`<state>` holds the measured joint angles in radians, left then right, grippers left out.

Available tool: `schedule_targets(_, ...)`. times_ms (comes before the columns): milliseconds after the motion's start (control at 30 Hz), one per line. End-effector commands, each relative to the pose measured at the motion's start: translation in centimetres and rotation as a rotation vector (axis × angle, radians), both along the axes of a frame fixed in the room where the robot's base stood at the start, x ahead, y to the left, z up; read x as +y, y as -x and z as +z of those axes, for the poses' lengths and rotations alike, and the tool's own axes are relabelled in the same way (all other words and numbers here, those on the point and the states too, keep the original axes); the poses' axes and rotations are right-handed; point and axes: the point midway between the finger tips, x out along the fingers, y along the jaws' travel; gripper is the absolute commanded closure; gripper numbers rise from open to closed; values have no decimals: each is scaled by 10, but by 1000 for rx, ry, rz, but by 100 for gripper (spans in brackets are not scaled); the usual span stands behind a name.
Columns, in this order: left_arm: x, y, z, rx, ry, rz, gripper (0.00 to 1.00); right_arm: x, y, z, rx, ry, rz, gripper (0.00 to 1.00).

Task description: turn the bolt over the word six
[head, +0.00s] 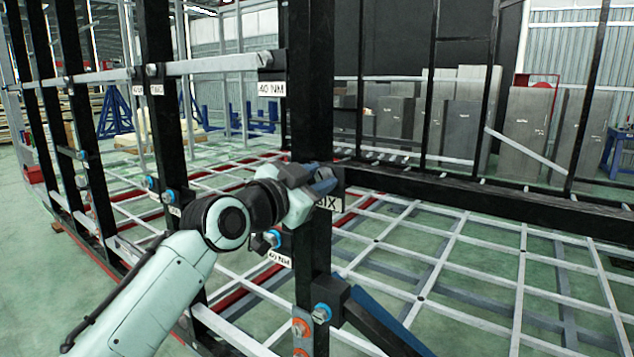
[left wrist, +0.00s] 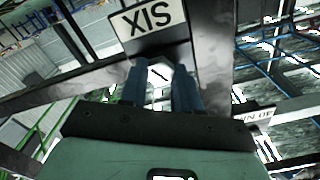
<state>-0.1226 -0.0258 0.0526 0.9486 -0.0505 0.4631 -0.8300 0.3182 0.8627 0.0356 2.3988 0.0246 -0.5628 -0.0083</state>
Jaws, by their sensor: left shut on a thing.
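The white label with the word SIX (head: 330,203) is on a black upright post (head: 312,100) in the head view. It shows upside down at the top of the left wrist view (left wrist: 148,18). My left gripper (head: 322,182) is at the post just above this label. Its two blue fingers (left wrist: 160,88) reach to the post on either side of a small pale bolt head (left wrist: 159,73) and are shut on it. In the head view the gripper hides this bolt. My right gripper is in neither view.
Another bolt (head: 272,238) sits over a 40 NM label (head: 279,259) just below my left wrist. A blue-ringed bolt (head: 321,313) and orange-ringed ones (head: 300,327) are lower on the post. A pale lattice frame (head: 420,298) spreads behind, above a green floor.

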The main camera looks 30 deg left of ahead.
Motion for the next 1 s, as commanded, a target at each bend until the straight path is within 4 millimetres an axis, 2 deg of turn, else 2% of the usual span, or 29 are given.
schedule_targets(533, -1, 1, 0, 3, -25, -4, 99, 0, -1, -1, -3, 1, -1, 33)
schedule_targets(567, -1, 1, 0, 3, -25, -4, 65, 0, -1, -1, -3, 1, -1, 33)
schedule_targets(633, -1, 1, 0, 1, -25, -4, 43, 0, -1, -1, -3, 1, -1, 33)
schedule_targets(1000, 0, 4, 1, -2, -24, -1, 43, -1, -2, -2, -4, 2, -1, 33)
